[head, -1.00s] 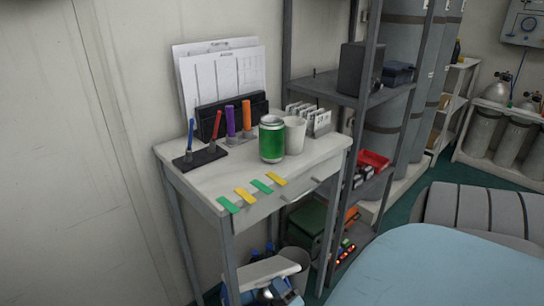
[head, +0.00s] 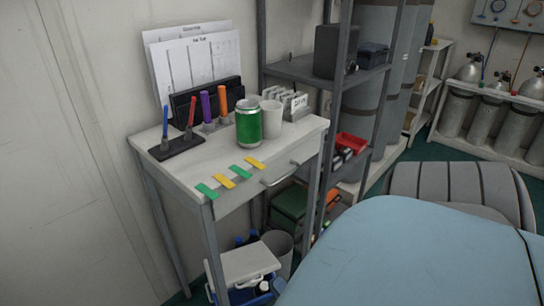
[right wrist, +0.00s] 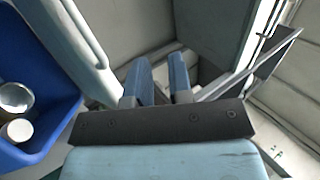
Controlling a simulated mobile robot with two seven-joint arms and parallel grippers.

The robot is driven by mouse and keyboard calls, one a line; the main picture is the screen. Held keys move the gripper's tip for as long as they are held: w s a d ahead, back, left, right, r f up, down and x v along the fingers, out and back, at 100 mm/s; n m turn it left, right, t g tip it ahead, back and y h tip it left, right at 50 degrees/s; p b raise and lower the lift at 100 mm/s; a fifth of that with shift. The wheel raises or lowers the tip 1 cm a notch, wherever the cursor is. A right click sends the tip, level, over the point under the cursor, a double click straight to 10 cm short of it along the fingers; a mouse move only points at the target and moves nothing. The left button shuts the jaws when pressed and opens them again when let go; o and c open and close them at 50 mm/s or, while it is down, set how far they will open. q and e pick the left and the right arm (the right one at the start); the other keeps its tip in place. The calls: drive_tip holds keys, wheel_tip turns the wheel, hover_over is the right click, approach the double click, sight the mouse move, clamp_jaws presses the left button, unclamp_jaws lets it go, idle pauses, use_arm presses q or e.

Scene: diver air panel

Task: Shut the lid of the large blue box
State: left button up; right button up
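The large blue box (head: 264,288) stands on the floor under the white desk, partly hidden by the desk leg and by my own light-blue body part. Its white lid (head: 248,262) is raised and tilted, not lying flat over the box. In the right wrist view the blue box (right wrist: 45,110) is at the left, with a silver round item and a white one inside, and its pale lid (right wrist: 70,45) rises beside it. My right gripper (right wrist: 161,62) has its two blue fingers apart with nothing between them, to the right of the lid. My left gripper is not in view.
The desk (head: 230,165) holds a green can (head: 249,121), a white cup (head: 272,118) and pens. A grey bin (head: 279,250) stands beside the box. A shelf rack (head: 335,75) is right of the desk. The space under the desk is tight.

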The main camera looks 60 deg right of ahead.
drive_tip(key=shift+s+a+f, duration=0.15)
drive_tip(key=shift+s, duration=0.45)
drive_tip(key=shift+s+a+f, duration=0.15)
drive_tip(key=shift+s+f, duration=0.05)
drive_tip(key=shift+s, duration=0.35)
drive_tip(key=shift+s+a+f, duration=0.15)
drive_tip(key=shift+s, duration=0.45)
drive_tip(key=shift+b, duration=0.3)
